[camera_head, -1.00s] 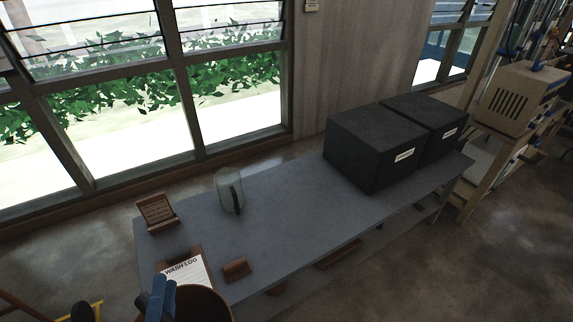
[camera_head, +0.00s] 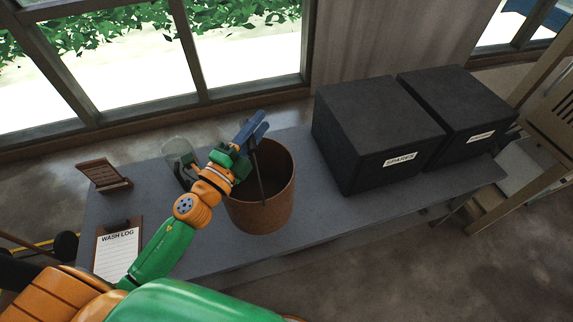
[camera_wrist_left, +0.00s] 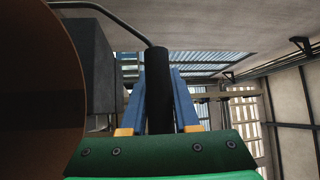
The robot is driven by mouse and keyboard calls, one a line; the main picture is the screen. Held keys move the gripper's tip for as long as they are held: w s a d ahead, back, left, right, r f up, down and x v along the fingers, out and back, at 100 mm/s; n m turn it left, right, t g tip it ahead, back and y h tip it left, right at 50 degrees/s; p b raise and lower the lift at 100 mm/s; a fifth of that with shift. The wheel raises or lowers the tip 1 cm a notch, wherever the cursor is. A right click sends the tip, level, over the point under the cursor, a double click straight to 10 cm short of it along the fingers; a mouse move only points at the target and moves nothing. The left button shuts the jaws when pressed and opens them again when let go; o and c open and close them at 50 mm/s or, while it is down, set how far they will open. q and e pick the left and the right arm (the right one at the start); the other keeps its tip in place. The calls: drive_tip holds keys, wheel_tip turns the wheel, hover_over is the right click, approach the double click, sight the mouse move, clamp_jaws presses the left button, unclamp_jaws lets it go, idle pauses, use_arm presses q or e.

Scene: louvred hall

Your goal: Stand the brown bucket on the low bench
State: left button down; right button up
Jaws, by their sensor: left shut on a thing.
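The brown bucket (camera_head: 262,208) is upright over the middle of the low bench (camera_head: 330,215), left of the black boxes. I cannot tell whether its base touches the bench top or hangs just above it. My left gripper (camera_head: 252,130) is at the bucket's rim, shut on its handle. In the left wrist view, the handle's dark grip (camera_wrist_left: 158,90) sits between the blue fingers (camera_wrist_left: 160,105), and the bucket's wall (camera_wrist_left: 40,95) fills the left side. My right gripper is not in view.
Two black boxes (camera_head: 375,130) stand on the bench's right part. A glass jug (camera_head: 178,152), partly hidden by my arm, stands left of the bucket. A small wooden stand (camera_head: 103,176) and a wash log clipboard (camera_head: 117,252) are at the left end. Windows line the back.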

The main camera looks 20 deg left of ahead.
use_arm(q)
drive_tip(key=w+d+f+b, duration=0.5)
drive_tip(key=f+b, duration=0.2)
drive_tip(key=f, duration=0.3)
drive_tip(key=shift+d+f, duration=0.15)
drive_tip(key=shift+d, duration=0.2)
drive_tip(key=c, duration=1.1)
unclamp_jaws()
drive_tip(key=shift+w+f, duration=0.1)
drive_tip(key=shift+f, duration=0.05)
drive_tip(key=o, duration=0.4)
drive_tip(key=shift+o, duration=0.2)
drive_tip(key=b+v, duration=0.2)
drive_tip(key=v, duration=1)
drive_tip(key=shift+r, duration=0.3)
